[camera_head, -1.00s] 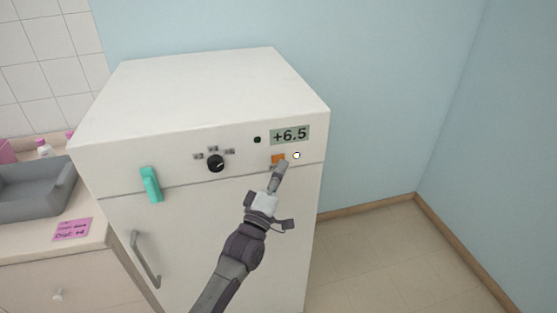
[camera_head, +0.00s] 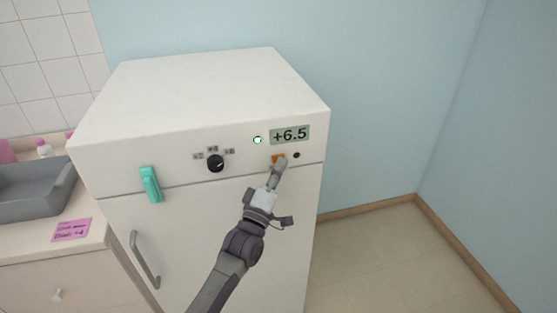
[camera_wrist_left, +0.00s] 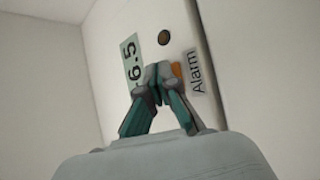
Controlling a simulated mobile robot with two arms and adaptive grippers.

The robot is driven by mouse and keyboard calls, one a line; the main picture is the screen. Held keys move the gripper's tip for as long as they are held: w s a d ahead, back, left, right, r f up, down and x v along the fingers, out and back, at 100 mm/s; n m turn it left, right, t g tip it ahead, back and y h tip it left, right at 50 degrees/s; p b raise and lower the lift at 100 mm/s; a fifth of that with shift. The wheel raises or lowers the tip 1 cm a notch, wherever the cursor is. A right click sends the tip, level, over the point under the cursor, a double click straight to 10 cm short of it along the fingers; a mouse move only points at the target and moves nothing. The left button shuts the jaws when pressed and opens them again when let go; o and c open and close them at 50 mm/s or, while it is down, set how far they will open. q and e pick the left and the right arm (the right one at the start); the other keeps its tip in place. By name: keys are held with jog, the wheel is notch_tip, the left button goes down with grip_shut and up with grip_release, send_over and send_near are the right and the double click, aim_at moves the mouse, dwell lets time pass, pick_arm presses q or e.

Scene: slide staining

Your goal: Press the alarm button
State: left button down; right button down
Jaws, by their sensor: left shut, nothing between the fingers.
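The orange alarm button (camera_head: 277,159) is on the upper front panel of a white fridge (camera_head: 206,232), below a display (camera_head: 290,135) reading +6.5. In the left wrist view the button (camera_wrist_left: 176,69) shows beside an "Alarm" label (camera_wrist_left: 196,72). My left gripper (camera_head: 282,163) is shut and empty, its fingertips over part of the button. The fingertips (camera_wrist_left: 158,70) also show in the left wrist view, at the button's edge; I cannot tell whether they touch it. A small lamp (camera_head: 257,140) left of the display is lit; the one (camera_head: 297,155) right of the button is dark. My right gripper is not in view.
A black knob (camera_head: 216,163) and a teal clip-like piece (camera_head: 151,184) are on the fridge front, with a grey handle (camera_head: 144,259) below. A grey sink (camera_head: 32,190) and a pink note (camera_head: 72,229) are on the counter at left. Floor is clear at right.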

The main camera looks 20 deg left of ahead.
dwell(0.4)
pick_arm(q)
jog(key=shift+s+d+p, duration=0.35)
jog(key=shift+s+d, duration=0.05)
jog(key=shift+s, duration=0.25)
jog(key=s+d+p, duration=0.1)
jog(key=s, duration=0.1)
jog(key=s+d+p, duration=0.1)
jog(key=s, duration=0.1)
jog(key=shift+d, duration=0.4)
dwell(0.6)
